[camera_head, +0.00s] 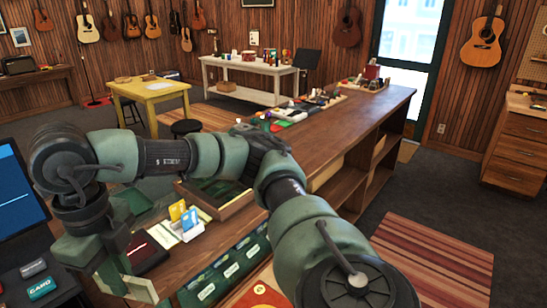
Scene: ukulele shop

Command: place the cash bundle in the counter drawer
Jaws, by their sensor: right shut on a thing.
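My right arm reaches up from the bottom right, bends over the counter and runs left. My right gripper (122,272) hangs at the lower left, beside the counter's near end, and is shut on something. The held thing is mostly hidden by the gripper, so I cannot make out whether it is the cash bundle. I see no cash bundle clearly elsewhere. The wooden counter (345,128) runs from the lower left to the back right. No open counter drawer can be told for certain. My left gripper is not in view.
A wood-rimmed tray with a green inside (237,207) lies on the counter. Yellow and blue cards (186,217) stand near my gripper. A dark red flat item (148,250) lies beside it. A screen (18,195) and a card terminal (38,286) are at the left. A striped rug (435,260) lies right.

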